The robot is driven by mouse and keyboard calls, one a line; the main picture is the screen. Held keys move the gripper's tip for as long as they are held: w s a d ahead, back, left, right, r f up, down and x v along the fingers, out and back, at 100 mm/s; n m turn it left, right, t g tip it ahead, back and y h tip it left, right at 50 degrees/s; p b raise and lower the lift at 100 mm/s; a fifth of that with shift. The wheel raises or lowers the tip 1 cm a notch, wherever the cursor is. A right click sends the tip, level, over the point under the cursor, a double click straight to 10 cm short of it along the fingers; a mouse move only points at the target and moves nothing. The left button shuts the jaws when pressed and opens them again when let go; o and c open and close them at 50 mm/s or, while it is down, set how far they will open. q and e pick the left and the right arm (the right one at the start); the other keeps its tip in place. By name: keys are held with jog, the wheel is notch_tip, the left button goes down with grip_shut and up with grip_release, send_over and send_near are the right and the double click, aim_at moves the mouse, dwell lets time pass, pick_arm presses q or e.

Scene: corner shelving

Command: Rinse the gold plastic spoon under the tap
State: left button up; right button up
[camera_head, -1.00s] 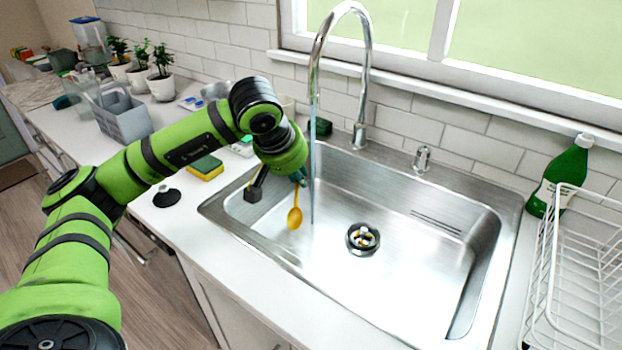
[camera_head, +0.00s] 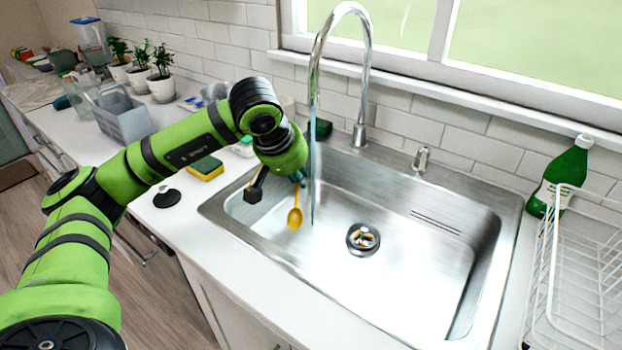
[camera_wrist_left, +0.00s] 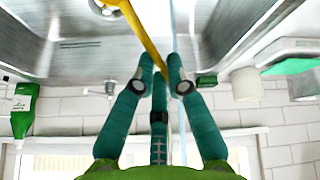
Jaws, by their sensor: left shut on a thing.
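The gold plastic spoon (camera_head: 295,217) hangs bowl-down over the left part of the steel sink (camera_head: 400,275). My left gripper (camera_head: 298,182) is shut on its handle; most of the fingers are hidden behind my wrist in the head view. In the left wrist view the teal fingers (camera_wrist_left: 163,72) close around the yellow handle (camera_wrist_left: 143,38). The tap (camera_head: 366,80) is running, and a thin water stream (camera_head: 313,160) falls just right of the spoon in the head view. I cannot tell whether water touches the spoon. My right gripper is not in view.
A drain (camera_head: 363,239) lies in the sink floor. A sponge (camera_head: 206,168) and a black stopper (camera_head: 167,197) lie on the counter left of the sink. A green bottle (camera_head: 566,176) and a white dish rack (camera_head: 585,275) stand to the right.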

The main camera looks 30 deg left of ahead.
pick_arm(q)
jog(key=s+r, duration=0.4)
jog(key=s, duration=0.1)
jog(key=shift+p, duration=0.45)
jog(key=shift+d, duration=0.1)
